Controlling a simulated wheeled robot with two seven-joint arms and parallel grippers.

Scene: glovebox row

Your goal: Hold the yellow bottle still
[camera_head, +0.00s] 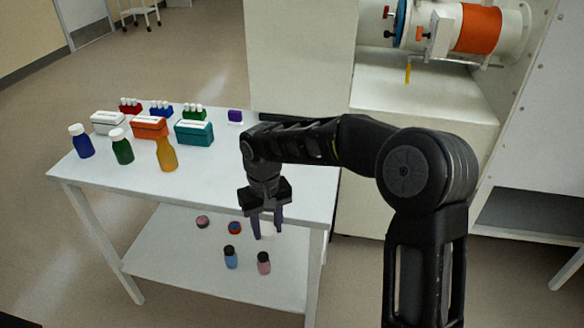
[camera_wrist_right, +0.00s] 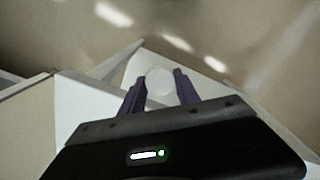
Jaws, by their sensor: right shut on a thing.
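The yellow bottle (camera_head: 167,156) stands upright on the white table in the head view, at the front of the bottle row. Its narrow neck shows no white cap. My right gripper (camera_head: 267,231) is well to its right, apart from it, near the table's right front edge, pointing down. In the right wrist view its purple fingers (camera_wrist_right: 160,92) are shut on a round white cap (camera_wrist_right: 160,82). My left gripper is not in view, and nothing is seen holding the bottle.
A blue bottle (camera_head: 82,145) and a green bottle (camera_head: 122,150) with white caps stand left of the yellow one. White, orange (camera_head: 149,130) and teal (camera_head: 194,136) boxes stand behind. The lower shelf (camera_head: 180,270) holds small jars and bottles. The tabletop's right half is mostly clear.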

